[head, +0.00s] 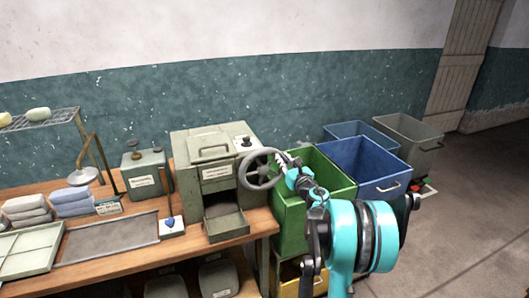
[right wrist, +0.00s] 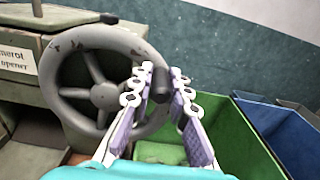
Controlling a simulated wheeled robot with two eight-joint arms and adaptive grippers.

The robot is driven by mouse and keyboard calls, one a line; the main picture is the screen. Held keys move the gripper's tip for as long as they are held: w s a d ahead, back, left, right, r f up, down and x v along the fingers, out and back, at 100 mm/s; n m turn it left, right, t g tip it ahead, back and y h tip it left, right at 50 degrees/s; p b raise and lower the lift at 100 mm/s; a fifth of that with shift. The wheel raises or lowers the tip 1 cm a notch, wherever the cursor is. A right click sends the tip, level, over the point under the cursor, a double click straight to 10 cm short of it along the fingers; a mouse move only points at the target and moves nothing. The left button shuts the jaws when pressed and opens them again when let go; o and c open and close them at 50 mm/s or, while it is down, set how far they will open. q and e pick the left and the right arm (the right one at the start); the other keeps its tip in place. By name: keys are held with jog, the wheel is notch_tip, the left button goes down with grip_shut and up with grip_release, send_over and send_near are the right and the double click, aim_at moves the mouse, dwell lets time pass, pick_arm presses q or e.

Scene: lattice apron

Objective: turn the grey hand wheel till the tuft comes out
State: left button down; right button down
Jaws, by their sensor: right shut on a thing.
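The grey hand wheel (head: 262,169) is on the right side of the grey-green machine (head: 193,158). In the right wrist view the wheel (right wrist: 103,96) shows its spokes, hub and a dark handle (right wrist: 160,87) at the right part of its rim. My right gripper (head: 287,165) reaches the wheel from the right; in its wrist view the fingers (right wrist: 162,72) lie on both sides of that handle, shut on it. The machine's front tray (head: 226,223) looks empty. No tuft can be made out. My left gripper is not in view.
A green bin (head: 318,168) stands just right of the machine, below my right arm. A blue bin (head: 363,166) and a grey bin (head: 408,140) stand further right.

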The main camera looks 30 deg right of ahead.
jog(key=f+b, duration=0.1)
jog(key=d+f, duration=0.1)
jog(key=d+f+b, duration=0.1)
jog(key=shift+s+f+b, duration=0.15)
jog(key=shift+s+b, duration=0.1)
jog(key=shift+b, duration=0.05)
notch_tip(320, 180, down, 4)
jog(key=b, duration=0.3)
jog(key=shift+d, duration=0.15)
jog(key=shift+r, duration=0.2)
jog(key=shift+f, duration=0.1)
